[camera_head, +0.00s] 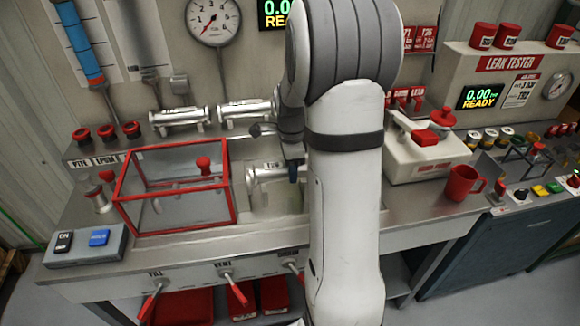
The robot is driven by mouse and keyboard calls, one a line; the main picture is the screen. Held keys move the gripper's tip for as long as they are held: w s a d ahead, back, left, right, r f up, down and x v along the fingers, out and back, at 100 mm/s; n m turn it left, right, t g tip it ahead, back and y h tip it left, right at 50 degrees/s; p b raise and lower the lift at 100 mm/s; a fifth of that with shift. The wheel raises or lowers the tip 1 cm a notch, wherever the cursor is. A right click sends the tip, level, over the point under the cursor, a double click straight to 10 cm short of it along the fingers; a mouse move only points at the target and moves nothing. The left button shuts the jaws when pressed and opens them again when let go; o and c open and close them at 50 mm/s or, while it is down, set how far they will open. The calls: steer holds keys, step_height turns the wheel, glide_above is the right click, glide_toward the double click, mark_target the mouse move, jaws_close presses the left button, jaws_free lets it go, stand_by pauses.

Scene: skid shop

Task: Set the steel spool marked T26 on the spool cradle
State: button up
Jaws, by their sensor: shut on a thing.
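My gripper (292,168) points down behind my white arm, over the bench right of the red-framed clear box. It is shut on a steel spool (266,174), a silvery pipe piece with flanged ends and a small dark mark too small to read for certain. The spool lies about level, close above or on the bench fittings; I cannot tell whether it touches them. My arm hides its right end. I cannot make out the spool cradle clearly. Two similar steel spools, a left one (180,117) and a right one (243,110), lie on the back ledge.
The red-framed clear box (176,192) stands just left of the spool. A white hand pump (428,150) and a red mug (463,184) stand on the right. A switch box (84,244) sits front left. Red-handled valves (236,288) line the front edge.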

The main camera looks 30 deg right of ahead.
steer(key=shift+f, duration=0.1)
steer(key=shift+f+b, duration=0.4)
steer(key=shift+f, duration=0.05)
steer(key=shift+f+b, duration=0.3)
steer(key=shift+f, duration=0.1)
stand_by(0.6)
steer(key=o, duration=0.9)
steer(key=o, duration=0.5)
steer(key=shift+o, duration=0.2)
steer(key=shift+r, duration=0.1)
steer(key=shift+r+p, duration=1.05)
steer(key=shift+r, duration=0.35)
